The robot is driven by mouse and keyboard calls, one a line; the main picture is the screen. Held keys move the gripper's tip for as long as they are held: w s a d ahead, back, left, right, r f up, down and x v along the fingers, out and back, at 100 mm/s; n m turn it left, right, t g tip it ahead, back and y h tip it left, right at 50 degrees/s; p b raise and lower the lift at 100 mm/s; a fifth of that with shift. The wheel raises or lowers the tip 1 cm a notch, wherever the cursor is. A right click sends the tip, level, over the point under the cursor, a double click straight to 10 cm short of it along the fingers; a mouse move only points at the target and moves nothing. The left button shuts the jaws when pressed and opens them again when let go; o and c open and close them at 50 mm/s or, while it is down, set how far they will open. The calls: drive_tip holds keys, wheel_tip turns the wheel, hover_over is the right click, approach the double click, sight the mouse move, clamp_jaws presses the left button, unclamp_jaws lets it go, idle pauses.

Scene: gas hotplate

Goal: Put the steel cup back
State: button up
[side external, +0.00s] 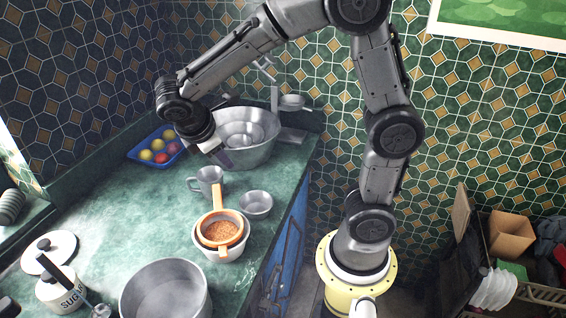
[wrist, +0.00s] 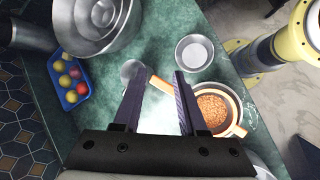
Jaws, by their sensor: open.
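A steel cup with a side handle (side external: 210,183) stands upright on the green counter, just in front of the large steel bowl. In the wrist view its rim (wrist: 131,69) shows near the tip of the left finger, which hides part of it. My gripper (side external: 221,158) is above and behind the cup in the side view, apart from it. In the wrist view my gripper (wrist: 158,71) is open, with nothing between its fingers. A small handleless steel bowl (side external: 256,204) stands to the cup's right; it also shows in the wrist view (wrist: 195,53).
An orange strainer (side external: 221,229) rests on a white bowl in front of the cup, its handle pointing toward it. Large steel bowls (side external: 245,150) and a blue tray of balls (side external: 135,155) stand behind. A pot (side external: 165,290) and sugar jar (side external: 62,290) are in front.

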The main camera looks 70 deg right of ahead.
drive_tip(key=s+a+r+m+t+y, duration=0.2)
drive_tip(key=s+m, duration=0.3)
drive_tip(key=s, duration=0.3)
drive_tip(key=s+a+r+m+t+y, duration=0.2)
drive_tip(key=s+m+t+y, duration=0.1)
drive_tip(key=s, duration=0.5)
drive_tip(key=shift+a+r+m+y, duration=0.2)
drive_tip(key=shift+a+m+y, duration=0.1)
drive_tip(key=shift+m+y, duration=0.65)
